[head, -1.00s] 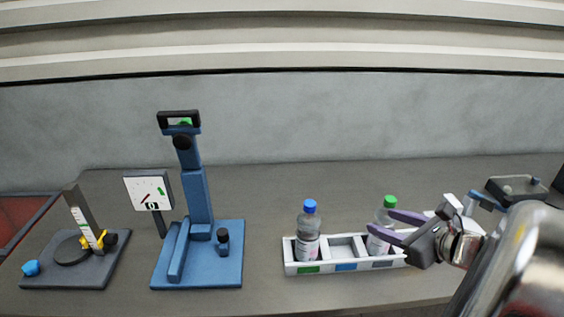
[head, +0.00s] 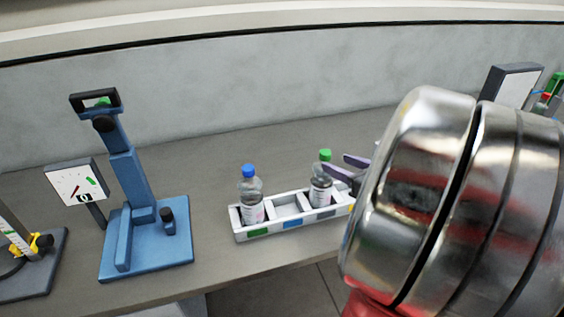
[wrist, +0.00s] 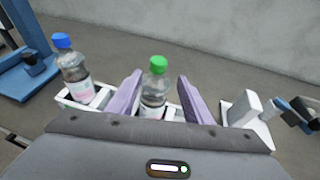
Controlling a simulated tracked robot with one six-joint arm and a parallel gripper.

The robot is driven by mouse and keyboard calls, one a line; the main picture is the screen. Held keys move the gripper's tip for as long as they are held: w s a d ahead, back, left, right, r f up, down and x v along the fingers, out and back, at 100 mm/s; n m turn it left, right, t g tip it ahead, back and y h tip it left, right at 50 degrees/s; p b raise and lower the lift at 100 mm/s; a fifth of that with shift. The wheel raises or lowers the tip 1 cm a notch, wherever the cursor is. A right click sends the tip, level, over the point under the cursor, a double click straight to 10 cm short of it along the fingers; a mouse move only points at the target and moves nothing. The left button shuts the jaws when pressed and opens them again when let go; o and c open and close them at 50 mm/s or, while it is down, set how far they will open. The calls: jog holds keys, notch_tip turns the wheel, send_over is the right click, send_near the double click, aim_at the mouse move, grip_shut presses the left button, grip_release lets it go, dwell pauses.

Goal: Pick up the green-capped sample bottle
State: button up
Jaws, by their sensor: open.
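The green-capped sample bottle (head: 321,188) stands upright in the right part of a white rack (head: 258,233), behind a grey label. It also shows in the wrist view (wrist: 155,88), clear with a pale label. My gripper (head: 345,168) has purple fingers and is open. In the wrist view my gripper (wrist: 158,78) has one finger on each side of the bottle, with visible gaps. I cannot tell how deep the bottle sits between them. The bottle's lower part is hidden by the rack and my gripper body.
A blue-capped bottle (head: 251,197) stands in the rack's left compartment; the middle one looks empty. A blue stand (head: 130,185) and a small panel (head: 76,182) are at left. A wall (head: 250,90) runs behind. My arm hides the right of the bench.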

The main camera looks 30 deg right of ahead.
aim_at(329, 160)
jog(key=shift+x, duration=2.95)
jog(key=shift+w+a+f, duration=0.1)
jog(key=shift+w+f, duration=0.2)
jog(key=shift+w, duration=0.35)
jog(key=x, duration=0.3)
jog(key=shift+w+f, duration=0.2)
jog(key=shift+w, duration=0.15)
jog(key=shift+c, duration=0.7)
grip_shut()
jog(key=shift+f, duration=0.1)
jog(key=shift+s+a+f, duration=0.1)
jog(key=shift+f, duration=0.05)
